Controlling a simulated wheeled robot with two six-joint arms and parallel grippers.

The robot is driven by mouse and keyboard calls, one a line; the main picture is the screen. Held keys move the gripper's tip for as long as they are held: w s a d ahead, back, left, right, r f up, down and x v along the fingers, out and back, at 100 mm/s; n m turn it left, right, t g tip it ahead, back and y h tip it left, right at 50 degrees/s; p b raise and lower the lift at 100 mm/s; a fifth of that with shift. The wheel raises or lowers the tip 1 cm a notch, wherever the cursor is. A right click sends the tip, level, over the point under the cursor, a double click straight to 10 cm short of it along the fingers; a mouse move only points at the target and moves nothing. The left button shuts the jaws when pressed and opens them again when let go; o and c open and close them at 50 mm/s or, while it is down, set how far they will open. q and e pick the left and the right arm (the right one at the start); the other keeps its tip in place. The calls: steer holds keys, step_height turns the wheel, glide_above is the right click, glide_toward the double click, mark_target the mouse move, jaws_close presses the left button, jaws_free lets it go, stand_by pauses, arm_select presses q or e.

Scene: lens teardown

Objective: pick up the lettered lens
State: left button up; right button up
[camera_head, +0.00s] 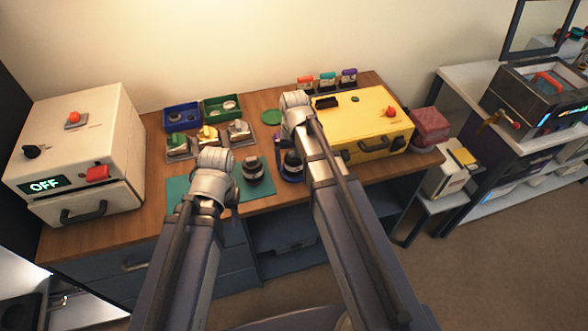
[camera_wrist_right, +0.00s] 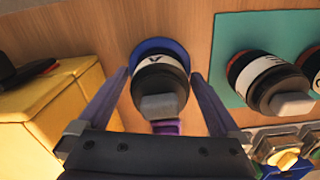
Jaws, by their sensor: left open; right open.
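A dark lens with a white band bearing a letter, which looks like an A, (camera_wrist_right: 160,72) sits upright on a round blue base (camera_wrist_right: 150,46) in the right wrist view. My right gripper (camera_wrist_right: 158,85) is open, with one finger on each side of this lens, and does not grip it. In the head view the lens (camera_head: 292,160) is partly hidden by my right arm. A second banded lens (camera_head: 253,172) stands on the teal mat (camera_head: 177,190); its mark (camera_wrist_right: 265,75) is hard to read. My left gripper (camera_head: 213,185) is open over the mat, mostly hidden by its own wrist.
A yellow case (camera_head: 365,120) stands close to the right of my right gripper. Blue (camera_head: 182,117) and green (camera_head: 222,107) trays and several small coloured-top blocks (camera_head: 208,137) lie behind the mat. A white machine reading OFF (camera_head: 75,150) fills the left end of the desk.

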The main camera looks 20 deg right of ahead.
steer(key=shift+f, duration=0.55)
arm_select(q)
steer(key=shift+f, duration=0.45)
arm_select(e)
steer(key=shift+r, duration=0.1)
steer(key=c, duration=1.4)
arm_select(q)
steer(key=shift+r, duration=0.15)
arm_select(e)
steer(key=shift+r, duration=0.1)
step_height(320, 180, up, 10)
steer(key=p, duration=1)
step_height(320, 180, down, 3)
steer(key=b, duration=0.3)
steer(key=shift+f, duration=0.2)
arm_select(q)
step_height(320, 180, up, 7)
arm_select(e)
steer(key=shift+r, duration=0.1)
